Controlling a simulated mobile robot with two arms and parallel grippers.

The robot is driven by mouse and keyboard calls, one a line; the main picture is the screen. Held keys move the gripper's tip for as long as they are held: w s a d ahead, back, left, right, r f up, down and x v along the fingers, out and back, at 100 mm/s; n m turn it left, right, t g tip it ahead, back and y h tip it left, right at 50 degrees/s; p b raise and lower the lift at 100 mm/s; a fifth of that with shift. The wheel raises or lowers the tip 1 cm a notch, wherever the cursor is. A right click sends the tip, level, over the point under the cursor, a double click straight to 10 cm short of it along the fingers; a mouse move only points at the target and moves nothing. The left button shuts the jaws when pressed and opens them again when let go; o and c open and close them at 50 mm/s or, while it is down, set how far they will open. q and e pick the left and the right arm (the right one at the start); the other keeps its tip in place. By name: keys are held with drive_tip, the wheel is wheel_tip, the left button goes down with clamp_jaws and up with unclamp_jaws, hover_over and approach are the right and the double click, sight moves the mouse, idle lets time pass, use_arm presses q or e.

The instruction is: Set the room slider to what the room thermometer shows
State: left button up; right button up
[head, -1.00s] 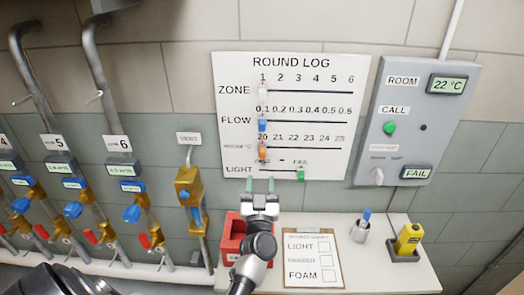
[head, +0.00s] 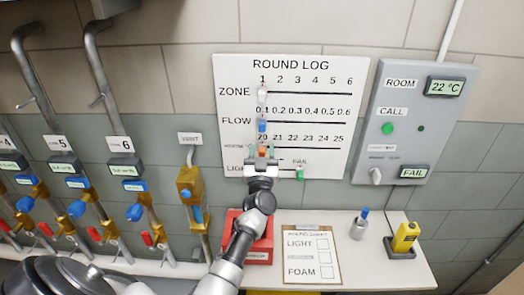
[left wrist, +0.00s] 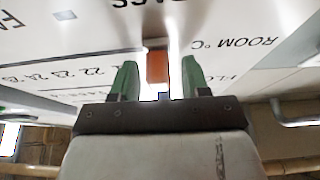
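The room thermometer display (head: 445,87) on the grey panel reads 22 °C. On the ROUND LOG board (head: 340,185), the orange room slider (head: 262,151) sits at the left end of its track, under 20. My left gripper (head: 262,156) is at the board with its green fingers apart, one on each side of the orange slider. The left wrist view shows the orange slider (left wrist: 157,66) between the open fingers (left wrist: 155,80), with gaps beside it. My gripper hides part of the LIGHT row. My right gripper is not in view.
A white slider (head: 262,92) and a blue slider (head: 262,126) sit above the orange one; a green slider (head: 299,174) is below right. A red bin (head: 262,245), a clipboard (head: 312,255) and a yellow device (head: 405,236) are on the table below. Pipes stand left.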

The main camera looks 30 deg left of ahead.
sight(293, 142)
use_arm(q)
clamp_jaws()
drive_tip(key=w+d, duration=0.1)
drive_tip(key=d, duration=0.1)
drive_tip(key=w+d, duration=0.2)
drive_tip(key=d, duration=0.1)
drive_tip(key=w+d, duration=0.1)
drive_tip(key=d, duration=0.2)
drive_tip(key=shift+w+b, duration=0.4)
drive_tip(key=shift+a, duration=0.1)
drive_tip(key=shift+s, duration=0.1)
drive_tip(key=shift+o, duration=0.3)
unclamp_jaws()
drive_tip(key=shift+f, duration=0.1)
